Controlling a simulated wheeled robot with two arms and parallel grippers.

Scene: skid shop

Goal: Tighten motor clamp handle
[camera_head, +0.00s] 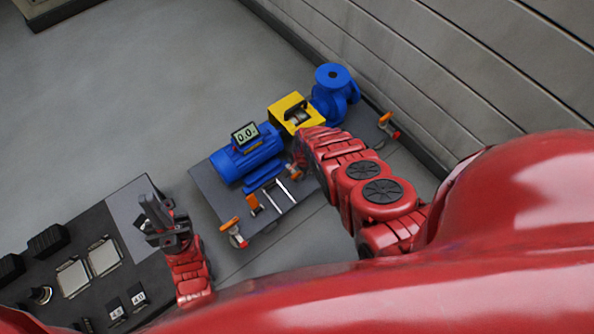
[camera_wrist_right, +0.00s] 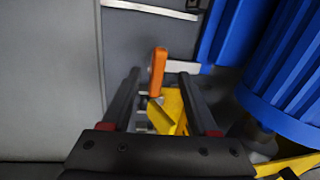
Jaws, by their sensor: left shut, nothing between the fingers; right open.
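The blue motor (camera_head: 248,158) sits on the grey skid plate (camera_head: 210,188) with a display reading 0.0 on top. An upright orange clamp handle (camera_wrist_right: 157,70) stands between the fingertips of my right gripper (camera_wrist_right: 159,76), which is open around it. A yellow bracket (camera_wrist_right: 168,112) lies below the handle. In the head view, my right arm reaches over the skid and hides its gripper's fingers; an orange handle (camera_head: 294,173) shows beside it. Another orange handle (camera_head: 253,203) is at the motor's front left. My left gripper (camera_head: 150,207) is shut and empty above the dark bench.
A yellow coupling guard (camera_head: 288,108) and blue pump (camera_head: 333,90) stand behind my right arm. Orange-handled clamps stand at the skid's front (camera_head: 230,226) and right corner (camera_head: 386,120). The dark bench (camera_head: 78,230) holds trays and labelled blocks. A grey wall runs behind.

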